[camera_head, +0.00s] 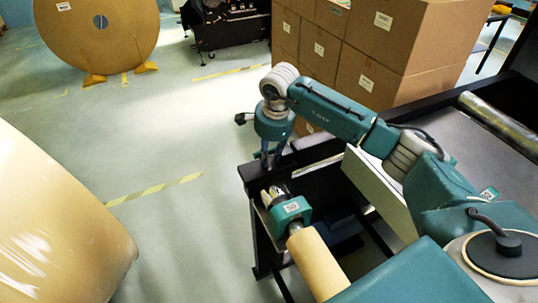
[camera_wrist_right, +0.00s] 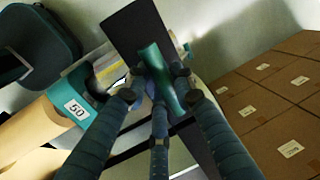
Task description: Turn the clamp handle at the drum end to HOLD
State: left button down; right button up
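A teal end block with a "50" label (camera_head: 291,208) sits at the end of the brown drum (camera_head: 317,262); the label block also shows in the right wrist view (camera_wrist_right: 76,108). A green handle (camera_wrist_right: 158,78), apparently the clamp handle, stands in front of a dark beam in the right wrist view. My right gripper (camera_head: 271,160) points down by the drum end. In the right wrist view its fingers (camera_wrist_right: 160,92) are spread about the green handle, with a gap on the left side; contact on the right is unclear. No HOLD marking is readable. My left gripper is out of view.
A black frame (camera_head: 318,148) runs beside the drum end. Stacked cartons (camera_head: 385,45) stand behind it. A large kraft roll (camera_head: 45,225) is at left, and a big brown disc (camera_head: 95,45) stands at the back left. The floor between is clear.

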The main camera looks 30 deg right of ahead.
jog(key=o, duration=0.4)
jog(key=shift+o, duration=0.2)
jog(key=shift+r, duration=0.15)
notch_tip(320, 180, up, 12)
jog(key=s, duration=0.2)
jog(key=shift+s+f, duration=0.2)
